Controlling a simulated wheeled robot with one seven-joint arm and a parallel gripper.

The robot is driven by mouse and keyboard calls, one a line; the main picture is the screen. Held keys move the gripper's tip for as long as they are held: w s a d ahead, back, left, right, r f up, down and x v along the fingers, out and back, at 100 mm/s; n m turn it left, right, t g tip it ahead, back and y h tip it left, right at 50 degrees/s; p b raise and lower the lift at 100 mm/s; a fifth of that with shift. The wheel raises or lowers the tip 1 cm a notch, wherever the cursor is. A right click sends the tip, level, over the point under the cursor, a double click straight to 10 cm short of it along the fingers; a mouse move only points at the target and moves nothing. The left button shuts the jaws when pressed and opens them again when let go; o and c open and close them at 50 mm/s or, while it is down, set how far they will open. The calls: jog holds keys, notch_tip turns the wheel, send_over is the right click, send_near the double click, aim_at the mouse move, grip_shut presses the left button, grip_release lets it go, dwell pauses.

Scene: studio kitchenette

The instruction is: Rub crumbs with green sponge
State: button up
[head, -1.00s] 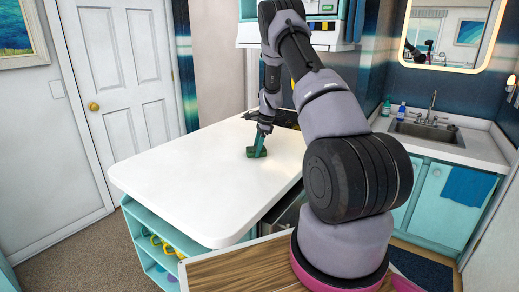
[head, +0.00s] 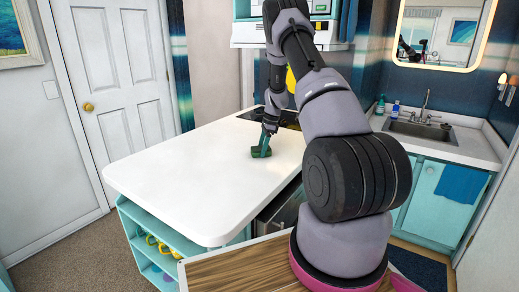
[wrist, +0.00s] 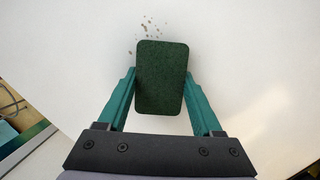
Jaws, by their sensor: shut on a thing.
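The green sponge (wrist: 161,80) is a dark green block between the teal fingers of my gripper (wrist: 160,98) in the wrist view. My gripper is shut on it. In the head view my gripper (head: 264,146) holds the sponge (head: 260,152) low at the white counter top, toward its far side. I cannot tell whether the sponge touches the surface. Several small brown crumbs (wrist: 148,28) lie on the white surface just beyond the sponge's far edge in the wrist view. The crumbs are too small to make out in the head view.
The white counter (head: 190,180) is bare to the left and front of my gripper. A dark cooktop (head: 285,118) lies at its far end. Open teal shelves (head: 150,240) are below. A sink (head: 420,130) stands at the right, with bottles (head: 395,110) beside it.

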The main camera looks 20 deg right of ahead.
jog(key=shift+s+d, duration=0.5)
jog(key=shift+s, duration=0.2)
jog(key=shift+s+d+r, duration=0.1)
jog(key=shift+s+r, duration=0.1)
jog(key=shift+w+r, duration=0.2)
jog(key=shift+r, duration=0.7)
jog(key=shift+s+r, duration=0.15)
jog(key=shift+r, duration=2.8)
